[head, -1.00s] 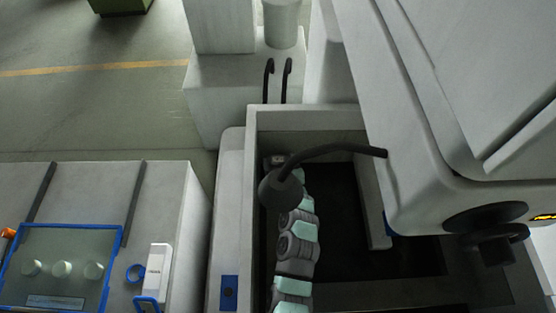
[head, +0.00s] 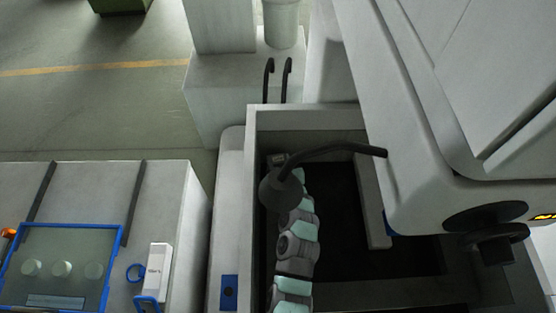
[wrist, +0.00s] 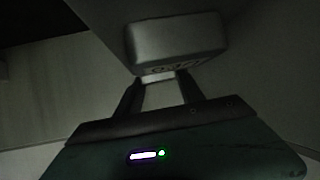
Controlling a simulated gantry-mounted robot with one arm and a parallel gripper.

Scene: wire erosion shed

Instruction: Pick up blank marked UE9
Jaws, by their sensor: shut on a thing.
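A grey metal blank (wrist: 178,45) fills the upper middle of the wrist view. Dark characters show upside down on its near edge, too dim to read surely. My gripper (wrist: 160,78) is shut on the blank, its two dark fingers reaching up to its near side. A small bright patch shows between the fingertips. In the head view my arm reaches down into the machine's tank (head: 253,190). The gripper and the blank cannot be made out there, with a dark round lamp head (head: 281,187) covering part of the arm.
The lamp's bent dark neck (head: 340,149) crosses over the tank. The large pale machine head (head: 440,110) overhangs the tank's right side. A grey cabinet at left carries a blue-framed panel (head: 63,270) and a white box (head: 157,270). Open floor lies at upper left.

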